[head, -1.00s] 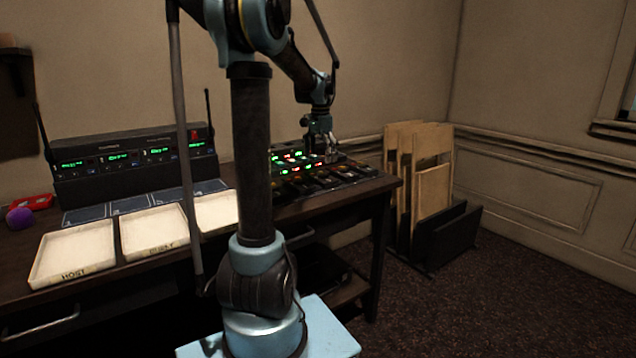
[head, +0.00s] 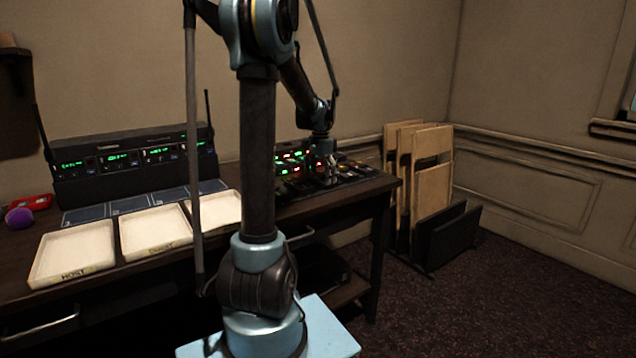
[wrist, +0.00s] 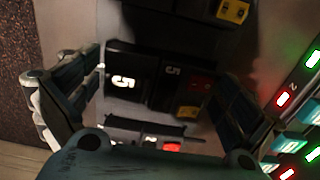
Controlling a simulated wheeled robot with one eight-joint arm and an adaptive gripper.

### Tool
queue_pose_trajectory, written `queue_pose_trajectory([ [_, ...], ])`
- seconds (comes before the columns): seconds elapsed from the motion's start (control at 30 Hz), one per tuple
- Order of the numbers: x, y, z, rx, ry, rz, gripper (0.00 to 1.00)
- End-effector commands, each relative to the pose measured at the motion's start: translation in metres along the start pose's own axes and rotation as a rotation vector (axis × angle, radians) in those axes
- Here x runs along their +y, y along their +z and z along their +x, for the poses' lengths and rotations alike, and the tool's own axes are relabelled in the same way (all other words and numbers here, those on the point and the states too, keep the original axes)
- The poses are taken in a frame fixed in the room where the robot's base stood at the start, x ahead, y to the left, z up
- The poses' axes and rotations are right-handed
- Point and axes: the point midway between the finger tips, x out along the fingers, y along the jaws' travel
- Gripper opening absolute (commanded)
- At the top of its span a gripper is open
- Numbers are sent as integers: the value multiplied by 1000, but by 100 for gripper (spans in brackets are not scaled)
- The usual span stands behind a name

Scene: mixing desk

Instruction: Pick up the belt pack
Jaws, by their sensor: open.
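In the wrist view, a black belt pack (wrist: 130,83) with a white "5" lies between my open fingers. It sits in a dark grey holder or surface, beside another dark block marked "5" with red and yellow patches (wrist: 183,95). My gripper (wrist: 155,85) is open, with one finger on each side of these blocks and no clear contact. In the head view my gripper (head: 325,172) is low over the lit charger bank (head: 310,170) at the right end of the desk. The packs there are too small to tell apart.
Another dark pack with a yellow label (wrist: 233,12) and lit green and red indicators (wrist: 283,99) are close by. On the desk (head: 300,213) stand pale trays (head: 75,280), a radio base unit (head: 130,185) and a purple ball (head: 19,218). Folded chairs (head: 432,190) stand to the right.

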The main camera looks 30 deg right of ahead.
Motion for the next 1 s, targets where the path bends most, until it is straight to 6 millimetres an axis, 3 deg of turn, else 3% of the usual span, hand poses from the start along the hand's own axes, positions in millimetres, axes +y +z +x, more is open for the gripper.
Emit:
queue_pose_trajectory([
  [0.1, -1, 1, 0, 0, 0, -1, 98],
  [0.23, -1, 1, 0, 0, 0, -1, 68],
  [0.27, -1, 1, 0, 0, 0, -1, 65],
  [0.67, -1, 1, -6, 0, 0, -1, 65],
  [1.0, 0, 1, -57, 0, 0, -1, 65],
])
